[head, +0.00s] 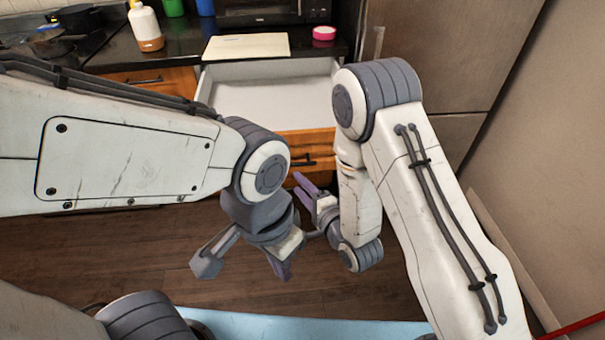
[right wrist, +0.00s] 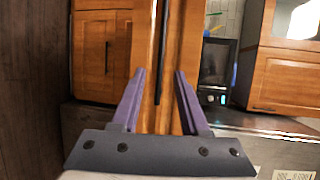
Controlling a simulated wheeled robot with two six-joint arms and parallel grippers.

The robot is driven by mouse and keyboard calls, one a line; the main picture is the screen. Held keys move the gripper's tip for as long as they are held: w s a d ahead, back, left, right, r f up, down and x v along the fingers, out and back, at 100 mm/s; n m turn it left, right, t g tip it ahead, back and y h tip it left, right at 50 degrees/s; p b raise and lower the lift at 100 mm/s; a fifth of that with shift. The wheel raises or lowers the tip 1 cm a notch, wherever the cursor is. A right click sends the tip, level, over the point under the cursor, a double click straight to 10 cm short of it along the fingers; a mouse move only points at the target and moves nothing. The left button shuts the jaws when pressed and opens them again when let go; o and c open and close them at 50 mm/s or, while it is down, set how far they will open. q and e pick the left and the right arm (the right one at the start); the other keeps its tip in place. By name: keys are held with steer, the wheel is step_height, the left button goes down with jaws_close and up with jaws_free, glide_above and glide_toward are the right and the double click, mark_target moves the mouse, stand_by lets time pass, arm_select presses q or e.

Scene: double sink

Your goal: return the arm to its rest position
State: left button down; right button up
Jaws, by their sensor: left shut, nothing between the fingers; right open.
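The left arm reaches in from the left, and the right arm comes up from the lower right.
A white drawer (head: 265,88) stands open beyond my grippers. The dark counter holds a bottle (head: 146,27), a cutting board (head: 247,46), a pink round item (head: 324,33) and a pan (head: 80,17). The wood floor (head: 130,245) is clear.

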steer(key=s+r+n+g+h+p, duration=0.4)
steer(key=r+n+g+p, duration=0.1)
steer(key=r+n, duration=0.4)
steer(key=s+d+r+n+g+h+p, duration=0.1)
steer(key=s+d+r+n+g, duration=0.1)
steer(key=s, duration=0.5)
steer(key=s+d+r+n+g+h+p, duration=0.1)
steer(key=s+d+r+n+g+p, duration=0.1)
steer(key=s+r+n, duration=0.3)
steer(key=s+d+r+n+g+h+p, duration=0.1)
steer(key=s+d+r+n+g+p, duration=0.1)
steer(key=s, duration=0.7)
step_height(320, 180, up, 4)
steer(key=shift+s+d+f+n+g+h, duration=0.35)
steer(key=shift+d+n+g, duration=0.45)
steer(key=shift+d+g, duration=0.3)
